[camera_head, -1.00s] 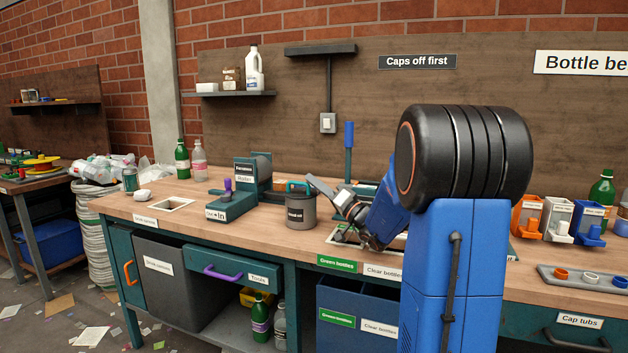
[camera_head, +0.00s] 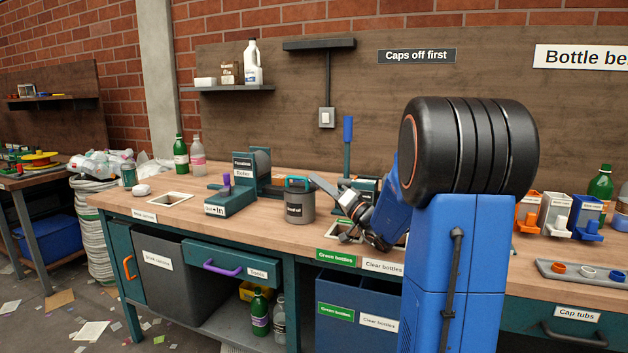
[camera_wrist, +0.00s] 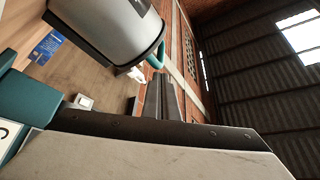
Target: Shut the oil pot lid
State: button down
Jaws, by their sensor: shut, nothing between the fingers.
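The oil pot (camera_head: 300,208) is a grey cylinder with a dark label. It stands upright on the wooden bench. A teal loop (camera_head: 297,183) shows at its top; I cannot tell how far the lid is open. In the wrist view the grey pot (camera_wrist: 105,25) fills the upper left, with the teal loop (camera_wrist: 157,56) past its rim. My gripper (camera_head: 314,180) is shut and empty, just right of the pot's top. In the wrist view its fingers (camera_wrist: 163,82) are together close to the rim; I cannot tell whether they touch it.
A teal roller device (camera_head: 232,200) stands left of the pot. A blue-handled lever (camera_head: 348,145) rises behind my gripper. Coloured holders (camera_head: 556,213) and a cap tray (camera_head: 585,273) are at the right.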

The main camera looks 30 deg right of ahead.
jog(key=s+d, duration=0.3)
jog(key=s, duration=0.7)
jog(key=shift+s+d, duration=0.25)
jog(key=shift+r, duration=0.1)
jog(key=s+a+f+n+g+y, duration=0.1)
jog(key=s+a+f+g+y, duration=0.2)
jog(key=a, duration=0.6)
jog(key=s+a+f+n+g, duration=0.2)
jog(key=s+a+f+g, duration=0.15)
jog(key=a+g, duration=0.45)
jog(key=s+a+f+n+g+y, duration=0.1)
jog(key=s+a+f+g+y, duration=0.15)
jog(key=a, duration=0.85)
jog(key=s+a+f+n+g+h, duration=0.1)
jog(key=s+a+f+g+h, duration=0.15)
jog(key=s+f, duration=0.35)
jog(key=s+a+f+g+h, duration=0.15)
jog(key=s+f+h, duration=0.25)
jog(key=s, duration=0.4)
jog(key=s+d+f+h, duration=0.1)
jog(key=s+d+h, duration=0.4)
jog(key=d, duration=0.3)
jog(key=shift+f+t+h, duration=0.4)
jog(key=shift+t+h, duration=0.05)
jog(key=shift+h, duration=0.05)
